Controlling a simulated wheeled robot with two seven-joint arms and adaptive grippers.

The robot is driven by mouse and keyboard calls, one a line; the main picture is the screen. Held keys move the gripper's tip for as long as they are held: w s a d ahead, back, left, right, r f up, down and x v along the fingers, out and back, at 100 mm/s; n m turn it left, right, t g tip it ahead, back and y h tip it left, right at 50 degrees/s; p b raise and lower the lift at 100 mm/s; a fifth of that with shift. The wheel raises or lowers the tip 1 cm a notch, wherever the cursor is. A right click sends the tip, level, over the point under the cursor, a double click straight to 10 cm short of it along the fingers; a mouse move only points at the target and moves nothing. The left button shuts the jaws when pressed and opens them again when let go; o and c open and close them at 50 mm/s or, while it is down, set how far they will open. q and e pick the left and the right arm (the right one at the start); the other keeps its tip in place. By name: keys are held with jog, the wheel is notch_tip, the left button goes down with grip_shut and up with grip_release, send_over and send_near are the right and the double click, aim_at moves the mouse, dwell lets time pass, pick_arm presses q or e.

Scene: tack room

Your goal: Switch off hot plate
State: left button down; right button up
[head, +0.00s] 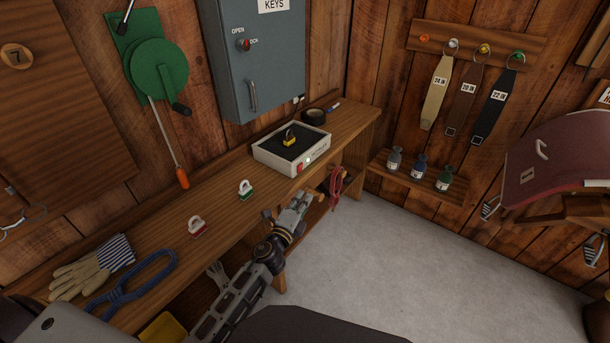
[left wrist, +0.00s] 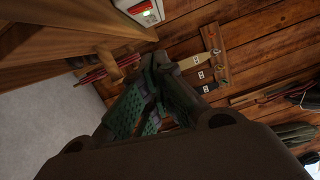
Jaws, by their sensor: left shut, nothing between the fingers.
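The hot plate (head: 263,155) is a white box with a dark top on the wooden bench. A small brass padlock (head: 289,141) sits on its top. Its front face has a red switch (head: 299,168) and a small greenish light (head: 308,159). The hot plate's front (left wrist: 140,10) also shows at the top edge of the left wrist view, with the red part visible. My left gripper (head: 303,197) is shut and empty, in front of the bench edge, below and apart from the hot plate. Its fingers (left wrist: 152,72) also show in the left wrist view. My right gripper is not in view.
The bench (head: 160,225) carries a red-based clip (head: 197,227), a green-based clip (head: 245,189), gloves (head: 92,268), blue rope (head: 130,283) and black tape (head: 313,116). A red looped cord (head: 336,187) hangs just right of my gripper. The floor (head: 390,260) is clear.

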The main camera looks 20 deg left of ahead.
aim_at(300, 168)
pick_arm(q)
jog(key=shift+w, duration=0.2)
jog(key=w+a, duration=0.1)
jog(key=w, duration=0.6)
jog(key=w+a, duration=0.1)
jog(key=w, duration=0.3)
jog(key=shift+a+r+p, duration=0.3)
jog(key=shift+r, duration=0.05)
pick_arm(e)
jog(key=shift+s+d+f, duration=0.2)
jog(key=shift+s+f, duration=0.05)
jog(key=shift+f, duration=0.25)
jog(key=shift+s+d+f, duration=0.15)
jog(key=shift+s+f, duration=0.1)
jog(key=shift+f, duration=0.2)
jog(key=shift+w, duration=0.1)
pick_arm(q)
jog(key=shift+a, duration=0.1)
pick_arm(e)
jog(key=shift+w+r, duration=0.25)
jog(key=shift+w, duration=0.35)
